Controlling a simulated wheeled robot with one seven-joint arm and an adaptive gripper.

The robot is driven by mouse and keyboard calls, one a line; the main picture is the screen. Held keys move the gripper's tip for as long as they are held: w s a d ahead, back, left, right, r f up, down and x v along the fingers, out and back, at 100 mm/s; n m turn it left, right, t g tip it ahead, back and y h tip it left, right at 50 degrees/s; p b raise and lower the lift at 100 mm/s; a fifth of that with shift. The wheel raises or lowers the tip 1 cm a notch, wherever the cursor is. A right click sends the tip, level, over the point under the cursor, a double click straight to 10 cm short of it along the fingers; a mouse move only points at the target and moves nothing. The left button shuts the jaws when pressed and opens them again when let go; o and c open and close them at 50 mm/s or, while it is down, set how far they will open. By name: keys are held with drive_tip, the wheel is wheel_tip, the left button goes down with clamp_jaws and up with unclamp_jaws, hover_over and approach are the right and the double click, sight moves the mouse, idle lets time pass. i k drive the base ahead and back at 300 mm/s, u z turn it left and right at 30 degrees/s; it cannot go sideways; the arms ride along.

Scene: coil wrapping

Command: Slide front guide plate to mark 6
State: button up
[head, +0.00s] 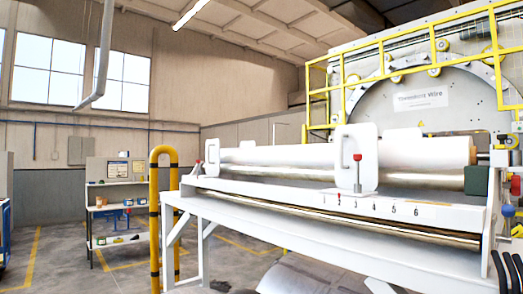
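The front guide plate (345,154) is a white upright plate with a handle slot, standing around or against the white roll (425,151) on the machine's beam. A red-knobbed lever (357,172) stands at its face. Its foot is above the left part of the numbered scale (380,205), near the low numbers, which are too small to read surely. The mark 6 (416,211) lies to the right of the plate, apart from it. A second white plate (212,157) with a red knob (197,163) stands at the beam's left end. My gripper is not recognisable in view.
Dark curved shapes (499,271) at the lower right edge are unclear. A yellow-black post (155,220) stands left of the machine. Yellow railings (436,48) top the machine. A shelf bench (118,208) stands at the left back. Floor between bench and post is open.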

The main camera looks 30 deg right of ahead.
sight(362, 138)
drive_tip(key=u, duration=1.3)
drive_tip(key=k, duration=0.85)
drive_tip(key=z, duration=1.75)
